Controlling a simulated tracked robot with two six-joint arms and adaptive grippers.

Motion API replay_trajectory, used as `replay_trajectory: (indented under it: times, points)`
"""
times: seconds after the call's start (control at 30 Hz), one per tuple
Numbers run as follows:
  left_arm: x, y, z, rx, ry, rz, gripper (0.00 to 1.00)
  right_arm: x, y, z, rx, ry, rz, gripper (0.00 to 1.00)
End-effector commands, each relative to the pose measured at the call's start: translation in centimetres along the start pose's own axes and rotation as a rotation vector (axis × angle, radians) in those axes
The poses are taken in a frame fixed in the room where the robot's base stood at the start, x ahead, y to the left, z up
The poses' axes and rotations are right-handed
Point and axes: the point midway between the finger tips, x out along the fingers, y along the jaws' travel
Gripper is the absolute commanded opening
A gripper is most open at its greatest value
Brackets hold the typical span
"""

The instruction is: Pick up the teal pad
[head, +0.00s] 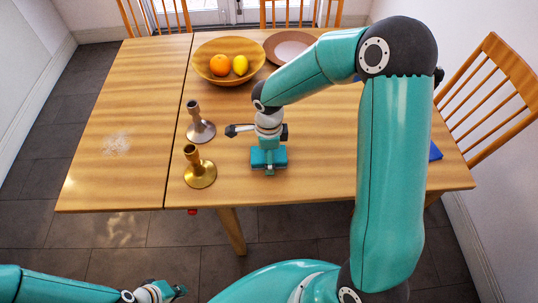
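The teal pad (281,158) lies on the wooden table near its front edge, right of the brass candlestick. My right gripper (268,163) points down over it, with one finger in front of the pad; the far finger is hidden. The pad seems to be between the fingers, but I cannot tell whether they press on it. My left gripper (175,292) is low at the bottom left, in front of the table and away from the pad. It is small and partly cut off, so its opening is unclear.
A brass candlestick (199,172) and a grey one (200,130) stand left of the pad. A wooden bowl (222,78) with an orange and a lemon and a brown plate (287,47) are at the back. A blue object (435,152) is mostly hidden behind my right arm.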

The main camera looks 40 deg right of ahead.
Motion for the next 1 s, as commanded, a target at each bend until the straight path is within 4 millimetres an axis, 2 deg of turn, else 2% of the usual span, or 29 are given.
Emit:
replay_trajectory:
  times: [0.13, 0.57, 0.83, 1.0]
  points:
    - [0.0, 0.0, 0.0, 0.000, 0.000, 0.000, 0.00, 0.0, 0.0, 0.0, 0.000, 0.000, 0.000, 0.94]
    - [0.0, 0.0, 0.0, 0.000, 0.000, 0.000, 0.00, -0.1, 0.0, 0.0, 0.000, 0.000, 0.000, 0.23]
    - [0.0, 0.0, 0.0, 0.000, 0.000, 0.000, 0.00, -0.2, 0.0, 0.1, -0.001, 0.000, -0.001, 0.23]
    - [0.0, 0.0, 0.0, 0.000, 0.000, 0.000, 0.00, -1.2, -0.1, 0.1, 0.000, 0.000, -0.002, 0.23]
